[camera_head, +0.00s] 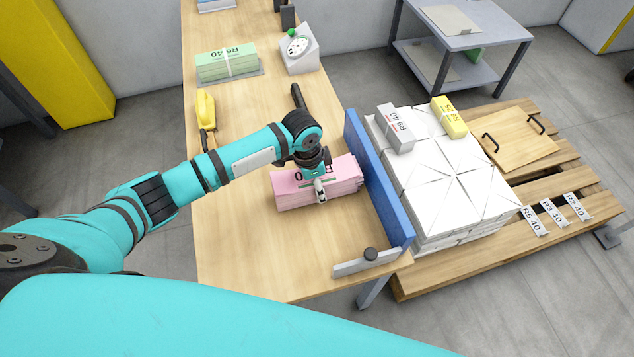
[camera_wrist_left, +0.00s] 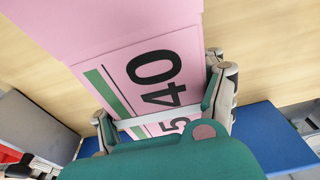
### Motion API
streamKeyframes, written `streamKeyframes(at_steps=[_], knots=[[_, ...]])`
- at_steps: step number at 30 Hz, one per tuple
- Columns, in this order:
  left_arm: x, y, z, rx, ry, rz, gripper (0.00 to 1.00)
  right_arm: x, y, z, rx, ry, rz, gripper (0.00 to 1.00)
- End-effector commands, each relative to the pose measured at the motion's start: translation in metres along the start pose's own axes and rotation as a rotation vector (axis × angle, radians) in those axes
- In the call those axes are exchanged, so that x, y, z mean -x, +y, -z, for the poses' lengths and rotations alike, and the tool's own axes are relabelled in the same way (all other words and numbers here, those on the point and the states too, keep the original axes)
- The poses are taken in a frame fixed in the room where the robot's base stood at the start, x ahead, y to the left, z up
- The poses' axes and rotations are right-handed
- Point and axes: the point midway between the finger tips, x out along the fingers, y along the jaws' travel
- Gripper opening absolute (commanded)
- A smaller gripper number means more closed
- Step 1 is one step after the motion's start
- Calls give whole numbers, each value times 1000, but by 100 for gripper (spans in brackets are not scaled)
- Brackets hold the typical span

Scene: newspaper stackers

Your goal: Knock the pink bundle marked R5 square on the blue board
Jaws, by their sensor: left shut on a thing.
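The pink bundle (camera_head: 345,181) lies on the wooden table, close to the left face of the blue board (camera_head: 378,180). Its sheets look uneven at the edges. In the left wrist view the pink bundle (camera_wrist_left: 110,28) fills the top, with a green stripe and the print "5 40" on its label. My left gripper (camera_head: 320,190) is over the bundle and shut on it, with its fingers (camera_wrist_left: 165,115) on either side. The blue board (camera_wrist_left: 265,140) also shows behind the gripper. Whether bundle and board touch is hidden. My right gripper is not in view.
A green bundle (camera_head: 228,66), a yellow tool (camera_head: 205,108) and a dial scale (camera_head: 299,50) stand farther back on the table. A grey bar with a black knob (camera_head: 367,262) sits at the board's near end. A pallet (camera_head: 430,278) with white stacks (camera_head: 450,180) stands right.

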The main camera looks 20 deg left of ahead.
Motion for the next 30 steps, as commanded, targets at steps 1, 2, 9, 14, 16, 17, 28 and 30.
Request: streamKeyframes(at_steps=[1, 2, 9, 14, 16, 17, 28, 30], knots=[[2, -1, 2, 0, 5, 3, 10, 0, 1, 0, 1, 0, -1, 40], [2, -1, 2, 0, 5, 3, 10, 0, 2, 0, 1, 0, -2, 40], [2, -1, 2, 0, 5, 2, 10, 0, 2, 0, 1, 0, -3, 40], [2, -1, 5, -1, 5, 3, 10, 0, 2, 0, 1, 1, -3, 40], [2, -1, 6, -1, 5, 2, 10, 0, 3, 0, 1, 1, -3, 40], [1, -1, 7, -1, 5, 2, 10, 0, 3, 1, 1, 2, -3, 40], [0, -1, 13, -1, 5, 3, 10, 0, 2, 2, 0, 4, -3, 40], [0, -1, 14, -1, 5, 3, 10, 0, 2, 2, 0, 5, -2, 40]])
